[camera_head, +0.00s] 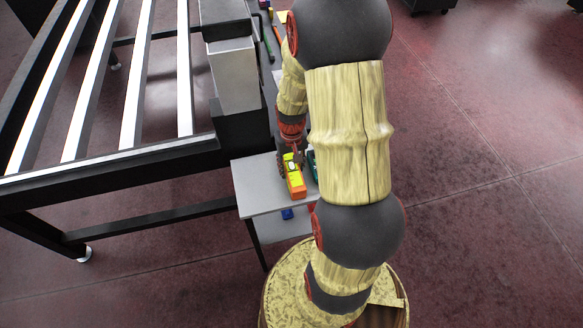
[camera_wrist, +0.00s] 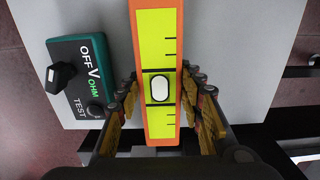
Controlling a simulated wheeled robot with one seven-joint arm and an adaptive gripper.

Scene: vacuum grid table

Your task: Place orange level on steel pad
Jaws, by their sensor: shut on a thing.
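The orange level (camera_wrist: 148,132) has a yellow-green face with a white vial and black marks. It runs lengthwise between the fingers of my gripper (camera_wrist: 160,105), which is shut on it. In the head view the level (camera_head: 296,188) is over the small grey table, below my gripper (camera_head: 291,155), which my arm partly hides. I cannot tell whether the level touches the surface. A brushed-steel block (camera_head: 236,78) stands at the corner of the slatted frame, behind and left of the level. I cannot tell for sure whether its face is the steel pad.
A teal meter (camera_wrist: 98,47) with a black knob lies just left of the level in the wrist view. The grey tabletop (camera_head: 255,188) is clear left of the level. A black frame with bright slats (camera_head: 135,95) fills the left. Small tools (camera_head: 268,45) lie farther back.

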